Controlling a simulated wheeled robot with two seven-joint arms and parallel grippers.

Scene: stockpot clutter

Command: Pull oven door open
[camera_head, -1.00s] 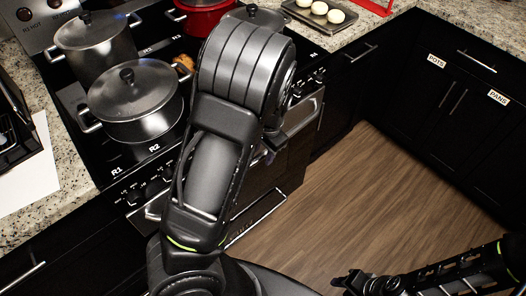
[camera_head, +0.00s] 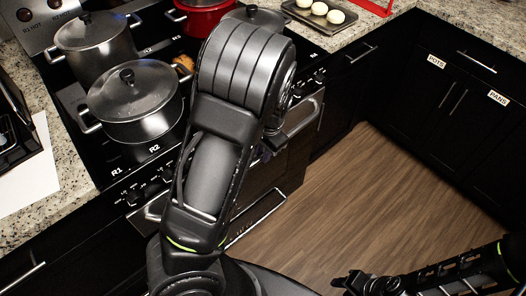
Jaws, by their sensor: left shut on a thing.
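The oven door (camera_head: 291,168) is on the front of the black range, below the knobs. It looks closed or nearly so; my arm hides much of it. Its bar handle (camera_head: 306,118) runs across the top of the door, with its middle behind my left arm. My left gripper (camera_head: 271,146) is mostly hidden behind that arm, at the handle, and is shut on it. My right gripper (camera_head: 343,282) is low at the bottom right, over the floor and away from the oven. Its fingers are too small and dark to read.
Lidded pots (camera_head: 137,103) stand on the cooktop, with a red pot (camera_head: 201,17) farther back. A tray of buns (camera_head: 320,13) lies on the counter. Black cabinets (camera_head: 455,105) line the right. The wood floor (camera_head: 350,190) before the oven is clear.

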